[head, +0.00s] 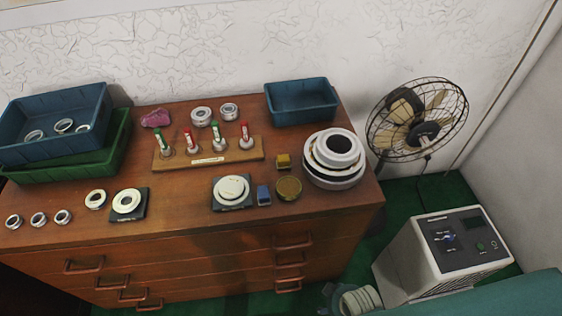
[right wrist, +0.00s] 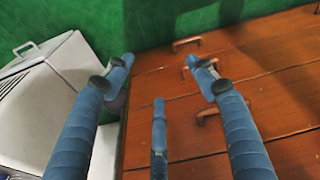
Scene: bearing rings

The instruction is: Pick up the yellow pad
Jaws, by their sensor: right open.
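The yellow pad (head: 283,161) is a small yellow block on the wooden dresser top, left of the stacked rings and behind a round olive tin (head: 289,188). A small blue block (head: 264,195) lies to the tin's left. My right gripper (right wrist: 158,64) shows in the right wrist view with its blue ribbed fingers spread and nothing between them. It is over the floor and the dresser's drawer front, away from the pad. The pad is not in the right wrist view. My left gripper is in neither view.
The stacked white rings (head: 335,158) stand right of the pad. A wooden rack (head: 208,160) with red and green tubes is to its left, and a blue bin (head: 302,103) is behind. A fan (head: 418,120) and a white machine (head: 440,255) stand right of the dresser.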

